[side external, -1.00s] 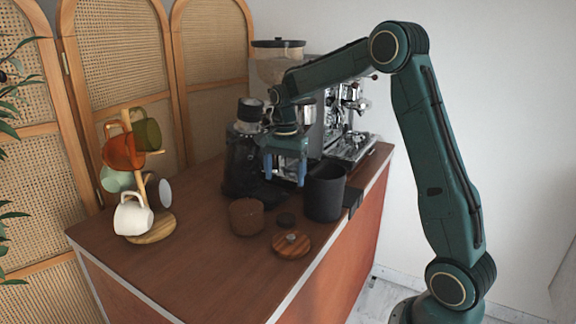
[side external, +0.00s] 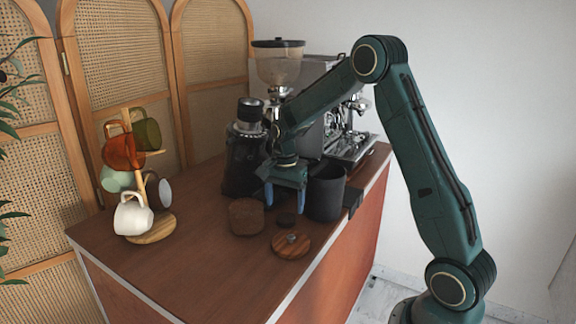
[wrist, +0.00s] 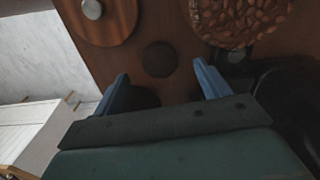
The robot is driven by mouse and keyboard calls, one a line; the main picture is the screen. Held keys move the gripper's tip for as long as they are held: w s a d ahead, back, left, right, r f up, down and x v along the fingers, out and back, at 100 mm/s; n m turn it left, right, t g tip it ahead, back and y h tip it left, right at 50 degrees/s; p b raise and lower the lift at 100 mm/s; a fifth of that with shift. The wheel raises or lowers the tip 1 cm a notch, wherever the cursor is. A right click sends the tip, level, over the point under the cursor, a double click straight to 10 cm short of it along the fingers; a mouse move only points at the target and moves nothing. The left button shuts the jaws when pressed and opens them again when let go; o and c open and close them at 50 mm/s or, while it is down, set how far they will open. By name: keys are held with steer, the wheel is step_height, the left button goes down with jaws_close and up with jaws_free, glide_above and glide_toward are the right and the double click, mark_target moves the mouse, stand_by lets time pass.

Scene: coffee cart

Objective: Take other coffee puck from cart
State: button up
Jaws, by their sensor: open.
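The coffee puck (side external: 287,219), a small dark round disc, lies flat on the brown cart top (side external: 190,255). It also shows in the wrist view (wrist: 160,59), in line with the gap between my fingertips. My gripper (side external: 284,200) is open and points down, with blue fingers apart and nothing between them. In the side view it is just above and slightly behind the puck. In the wrist view (wrist: 161,72) the fingertips straddle the puck's near side, without visible contact.
A round wooden lid with a metal knob (side external: 291,245) lies in front of the puck. A bowl of coffee beans (wrist: 240,12) sits left of it. A black bin (side external: 326,190) stands close right of my gripper. The grinder (side external: 243,160) and mug tree (side external: 152,230) are further left.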

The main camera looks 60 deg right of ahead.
mark_target(286, 218)
steer(key=shift+s+f, duration=0.1)
steer(key=shift+f, duration=2.25)
steer(key=shift+c, duration=0.2)
steer(key=c, duration=1)
